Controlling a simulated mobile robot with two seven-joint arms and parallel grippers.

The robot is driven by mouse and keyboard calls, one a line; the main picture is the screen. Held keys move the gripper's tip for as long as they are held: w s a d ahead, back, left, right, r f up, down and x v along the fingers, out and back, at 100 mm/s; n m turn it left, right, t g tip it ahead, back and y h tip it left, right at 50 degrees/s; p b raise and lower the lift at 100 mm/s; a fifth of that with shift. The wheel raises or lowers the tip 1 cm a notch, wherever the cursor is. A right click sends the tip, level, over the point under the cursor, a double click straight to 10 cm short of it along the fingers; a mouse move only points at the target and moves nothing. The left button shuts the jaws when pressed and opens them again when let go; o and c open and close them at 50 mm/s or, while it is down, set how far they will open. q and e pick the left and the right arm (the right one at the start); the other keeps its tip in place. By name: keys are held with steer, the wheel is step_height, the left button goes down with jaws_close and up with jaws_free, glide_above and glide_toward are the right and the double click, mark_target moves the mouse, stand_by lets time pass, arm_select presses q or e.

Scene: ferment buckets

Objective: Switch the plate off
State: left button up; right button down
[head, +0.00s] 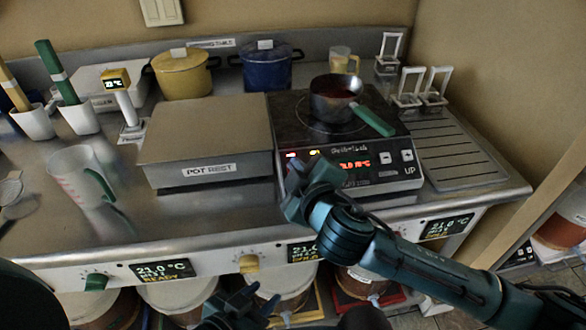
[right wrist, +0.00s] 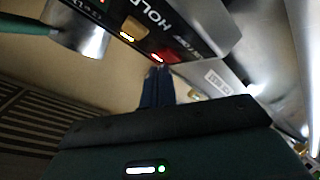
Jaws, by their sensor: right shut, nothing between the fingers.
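The hot plate (head: 385,140) is a dark-topped unit at the right of the bench. Its front panel (head: 375,172) has a red lit readout, pale buttons at the right, and red and yellow lit marks at the left. A small pot (head: 335,100) with a green handle stands on it. My right gripper (head: 294,172) is shut and empty at the panel's left end. In the right wrist view its fingertips (right wrist: 156,70) are just by the red lit mark (right wrist: 158,57); I cannot tell whether they touch. My left gripper (head: 248,302) is low in front of the bench, its jaws unclear.
The pot rest (head: 205,140) is an empty metal block left of the plate. Yellow (head: 182,78) and blue (head: 266,70) lidded pots stand behind. A ribbed drain area (head: 455,150) lies right of the plate. A clear jug (head: 80,175) stands at the left.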

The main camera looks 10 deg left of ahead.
steer(key=shift+w+a+f, duration=0.1)
steer(key=shift+w+f, duration=0.1)
steer(key=shift+f, duration=0.2)
stand_by(0.7)
steer(key=shift+r, duration=0.1)
steer(key=shift+s+r+p, duration=0.2)
steer(key=shift+r+p, duration=0.25)
steer(key=shift+s+r, duration=0.2)
steer(key=shift+r, duration=0.05)
steer(key=shift+r+p, duration=0.1)
steer(key=shift+p, duration=0.3)
steer(key=s+r+p, duration=0.1)
steer(key=p, duration=0.1)
steer(key=d+r+p, duration=0.1)
steer(key=r, duration=0.1)
steer(key=s+r+p, duration=0.1)
steer(key=r+p, duration=0.1)
steer(key=shift+s+d+p, duration=0.25)
steer(key=shift+s+p, duration=0.1)
